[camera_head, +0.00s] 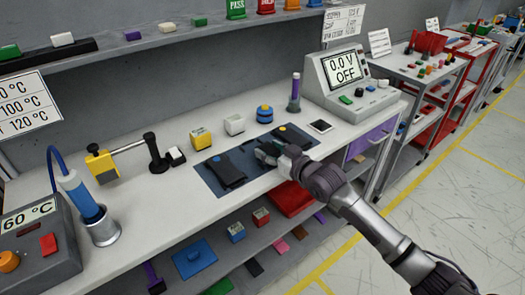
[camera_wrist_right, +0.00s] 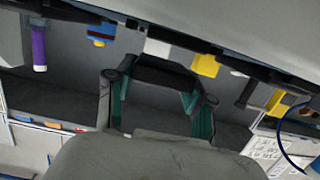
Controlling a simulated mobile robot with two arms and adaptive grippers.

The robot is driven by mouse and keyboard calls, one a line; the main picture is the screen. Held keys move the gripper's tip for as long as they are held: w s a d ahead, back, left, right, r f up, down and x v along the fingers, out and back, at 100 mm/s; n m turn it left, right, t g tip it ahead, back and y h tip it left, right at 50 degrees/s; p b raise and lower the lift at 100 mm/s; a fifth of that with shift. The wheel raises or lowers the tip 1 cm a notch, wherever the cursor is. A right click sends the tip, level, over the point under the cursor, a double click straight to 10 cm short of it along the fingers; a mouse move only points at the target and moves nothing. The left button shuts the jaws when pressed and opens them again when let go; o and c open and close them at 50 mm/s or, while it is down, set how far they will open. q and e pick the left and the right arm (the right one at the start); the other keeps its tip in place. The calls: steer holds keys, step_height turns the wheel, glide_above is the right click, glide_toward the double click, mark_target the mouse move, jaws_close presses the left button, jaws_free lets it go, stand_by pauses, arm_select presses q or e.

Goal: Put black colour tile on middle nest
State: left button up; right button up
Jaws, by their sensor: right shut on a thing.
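A flat black tile (camera_head: 255,267) lies on the lower shelf beneath the bench. A dark blue mat (camera_head: 203,171) lies on the bench top and bears a long black piece with a small blue part (camera_head: 228,172). My right gripper (camera_head: 266,153) is low over the mat, right of that piece, and hides part of the mat. In the right wrist view its green-lined fingers (camera_wrist_right: 160,108) are shut about a black thing (camera_wrist_right: 165,75); I cannot tell exactly what this is. No middle nest can be clearly made out. My left gripper is out of view.
Behind the mat stand a yellow block (camera_head: 201,138), a white block (camera_head: 234,125) and a blue round piece (camera_head: 264,114). A meter (camera_head: 345,78) stands at right, a black-armed stand (camera_head: 155,155) at left.

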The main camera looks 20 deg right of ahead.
steer(key=shift+w+a+f, duration=0.3)
steer(key=shift+w+f, duration=0.35)
steer(key=shift+w, duration=0.25)
steer(key=shift+w+a+f, duration=0.3)
steer(key=shift+w+f, duration=0.35)
steer(key=shift+w, duration=0.2)
steer(key=shift+s, duration=0.1)
steer(key=shift+f, duration=0.15)
steer(key=o, duration=1.1)
steer(key=shift+o, duration=0.2)
steer(key=shift+s+r, duration=0.1)
steer(key=shift+r, duration=0.1)
steer(key=v, duration=1.2)
